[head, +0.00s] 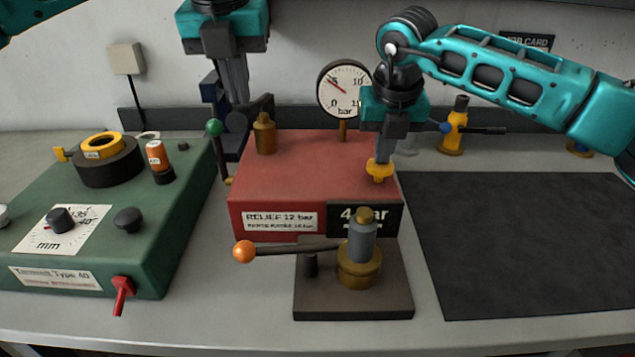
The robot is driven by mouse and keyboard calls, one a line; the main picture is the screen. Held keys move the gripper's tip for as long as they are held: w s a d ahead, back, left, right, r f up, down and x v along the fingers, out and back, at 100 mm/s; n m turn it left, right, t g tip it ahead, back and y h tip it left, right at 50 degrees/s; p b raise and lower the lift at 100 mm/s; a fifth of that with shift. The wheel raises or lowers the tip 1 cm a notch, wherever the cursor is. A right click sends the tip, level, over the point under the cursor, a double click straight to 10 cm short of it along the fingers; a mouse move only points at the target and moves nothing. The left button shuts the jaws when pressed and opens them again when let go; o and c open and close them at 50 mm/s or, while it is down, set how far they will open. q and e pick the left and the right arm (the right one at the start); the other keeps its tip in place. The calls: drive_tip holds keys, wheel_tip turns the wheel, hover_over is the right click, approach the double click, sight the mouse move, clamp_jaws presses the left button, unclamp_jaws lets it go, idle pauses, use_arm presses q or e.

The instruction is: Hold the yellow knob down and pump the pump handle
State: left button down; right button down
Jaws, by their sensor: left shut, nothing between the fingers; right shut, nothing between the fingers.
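The yellow knob (380,171) stands on the right part of the red box's top. My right gripper (384,155) is shut, pointing down, with its fingertips at the knob's top; I cannot tell whether they press it. A lever with a green ball (214,127) stands upright at the box's left side. Another lever with an orange ball (244,251) lies level in front, joined to a grey and brass post. I cannot tell for sure which is the pump handle. My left gripper (238,98) is shut and empty, pointing down above the box's back left, near the green ball.
The red box (315,180) carries a brass fitting (265,134) and a bar gauge (344,90). A green instrument (95,215) stands at left, a dark mat (520,245) lies at right. A yellow valve (453,130) is at the back right. Bench remains clear in front.

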use_arm(q)
drive_tip(key=shift+s+f+x, duration=0.1)
drive_tip(key=shift+s+x, duration=0.15)
drive_tip(key=shift+x, duration=0.85)
drive_tip(key=shift+s+f+x, duration=0.1)
drive_tip(key=shift+s+x, duration=0.2)
drive_tip(key=shift+x, duration=0.85)
drive_tip(key=shift+s+x, duration=0.25)
drive_tip(key=shift+x, duration=0.85)
drive_tip(key=v, duration=0.3)
drive_tip(key=w+v, duration=0.1)
drive_tip(key=v, duration=0.2)
drive_tip(key=w+v, duration=0.1)
drive_tip(key=v, duration=0.2)
drive_tip(key=shift+w+r, duration=0.1)
drive_tip(key=shift+r, duration=0.45)
